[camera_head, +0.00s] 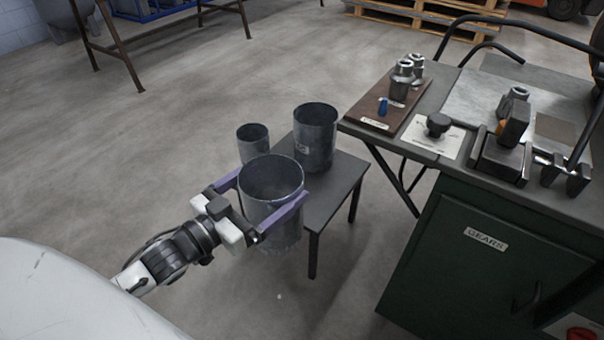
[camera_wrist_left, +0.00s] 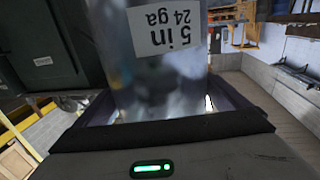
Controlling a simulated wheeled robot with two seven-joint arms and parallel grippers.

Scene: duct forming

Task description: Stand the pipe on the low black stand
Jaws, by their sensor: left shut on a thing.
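A grey metal pipe (camera_head: 272,205) is upright between the fingers of my left gripper (camera_head: 270,208), which is shut on it. In the left wrist view the same pipe (camera_wrist_left: 165,85) fills the middle and carries a label with "5 in 24 ga". The low black stand (camera_head: 340,190) is behind and right of the held pipe in the head view. My right gripper is not in view.
A green cabinet (camera_head: 470,265) labelled "GEARS" stands at the right under a bench. On the bench are a brown board (camera_head: 385,112) with metal fittings and a dark clamp-like block (camera_head: 500,155). The stand top is bare at its right front. Open floor lies to the left.

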